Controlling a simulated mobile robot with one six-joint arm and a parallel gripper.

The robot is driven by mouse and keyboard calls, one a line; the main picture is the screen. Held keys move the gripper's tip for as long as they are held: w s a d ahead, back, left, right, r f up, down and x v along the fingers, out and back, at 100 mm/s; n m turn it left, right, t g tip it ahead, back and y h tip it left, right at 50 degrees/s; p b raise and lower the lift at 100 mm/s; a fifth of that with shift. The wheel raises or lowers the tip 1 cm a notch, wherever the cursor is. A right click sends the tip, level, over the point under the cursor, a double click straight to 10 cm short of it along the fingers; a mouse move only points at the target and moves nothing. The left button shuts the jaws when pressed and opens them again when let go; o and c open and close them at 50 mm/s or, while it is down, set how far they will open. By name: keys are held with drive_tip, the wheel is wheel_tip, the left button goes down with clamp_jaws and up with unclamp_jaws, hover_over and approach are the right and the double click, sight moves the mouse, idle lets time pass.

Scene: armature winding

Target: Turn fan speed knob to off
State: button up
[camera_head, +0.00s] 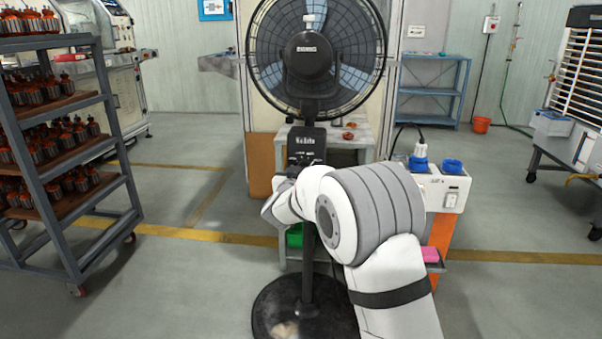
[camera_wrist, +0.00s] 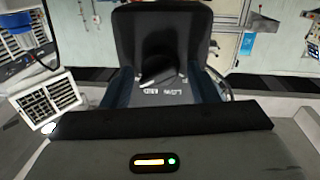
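The black standing fan (camera_head: 308,54) is straight ahead in the head view, with its control box (camera_head: 307,138) on the pole below it. The dark control panel (camera_wrist: 162,22) fills the upper middle of the wrist view. The black fan speed knob (camera_wrist: 157,68) sits on it above white lettering that reads LOW and MID. The knob's exact pointing direction is hard to tell. My gripper (camera_wrist: 158,76) faces the panel, with dark bluish fingers apart on either side of the knob. Contact with the knob is not clear. My arm hides the gripper in the head view.
A grey rack (camera_head: 58,134) with motor parts stands at the left. A workbench (camera_head: 352,136) is behind the fan pole. A white unit with blue tops (camera_head: 440,188) is right of the arm. The fan's round base (camera_head: 268,306) is on the floor; open floor lies left.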

drive_tip(key=c, duration=0.7)
drive_tip(key=shift+c, duration=0.2)
drive_tip(key=shift+r+n+p, duration=0.15)
drive_tip(key=shift+n+p, duration=0.15)
drive_tip(key=shift+p, duration=0.25)
drive_tip(key=shift+a+r+n+p, duration=0.1)
drive_tip(key=shift+n+p, duration=0.4)
drive_tip(key=shift+p, duration=0.3)
drive_tip(key=shift+n+p, duration=0.9)
drive_tip(key=shift+p, duration=0.2)
drive_tip(key=shift+s+d+f+n+t+y+p, duration=0.15)
drive_tip(key=shift+f+n+y+p, duration=0.2)
drive_tip(key=shift+n+p, duration=2.35)
drive_tip(key=shift+w+f+n+t+y+p, duration=0.15)
drive_tip(key=shift+n+y+p, duration=0.45)
drive_tip(key=shift+n, duration=4.05)
drive_tip(key=shift+s+d+f+n+t+y+p, duration=0.1)
drive_tip(key=shift+f+n+t+y+p, duration=0.15)
drive_tip(key=shift+n+p, duration=2.55)
drive_tip(key=shift+n+b, duration=0.85)
drive_tip(key=shift+n, duration=0.2)
